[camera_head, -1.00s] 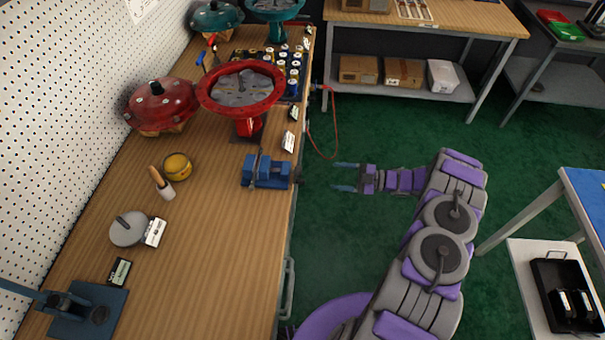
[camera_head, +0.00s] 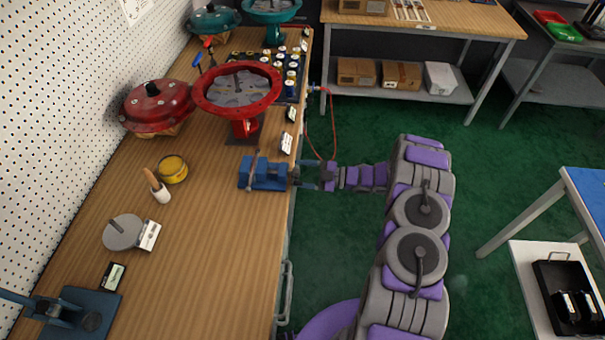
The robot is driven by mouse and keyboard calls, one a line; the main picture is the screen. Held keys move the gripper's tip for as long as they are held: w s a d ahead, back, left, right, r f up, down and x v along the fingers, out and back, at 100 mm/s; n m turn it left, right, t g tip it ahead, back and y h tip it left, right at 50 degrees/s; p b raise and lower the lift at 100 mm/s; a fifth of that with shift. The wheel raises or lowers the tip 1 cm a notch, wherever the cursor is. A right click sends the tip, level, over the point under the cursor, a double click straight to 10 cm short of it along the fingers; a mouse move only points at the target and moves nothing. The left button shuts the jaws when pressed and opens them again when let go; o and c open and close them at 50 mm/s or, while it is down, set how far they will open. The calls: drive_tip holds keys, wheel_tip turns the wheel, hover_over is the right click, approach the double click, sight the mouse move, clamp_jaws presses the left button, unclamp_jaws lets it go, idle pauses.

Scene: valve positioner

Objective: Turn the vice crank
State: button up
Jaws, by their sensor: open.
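A small blue vice (camera_head: 262,172) stands at the right edge of the wooden workbench (camera_head: 205,260). An upright grey-brown bar shows at its left part. A small dark piece, which may be the crank, shows at the vice's right end by the bench edge; it is too small to make out clearly.
Behind the vice stand a red bowl-shaped part (camera_head: 238,92) and a red domed part (camera_head: 157,106). A red hose (camera_head: 333,125) hangs beyond my gripper.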

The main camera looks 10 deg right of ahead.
drive_tip(key=shift+c, duration=0.2)
drive_tip(key=shift+a, duration=0.15)
drive_tip(key=c, duration=1)
drive_tip(key=shift+r+p, duration=0.1)
drive_tip(key=shift+p, duration=0.4)
drive_tip(key=shift+m, duration=0.4)
drive_tip(key=o, duration=1)
drive_tip(key=shift+o, duration=0.2)
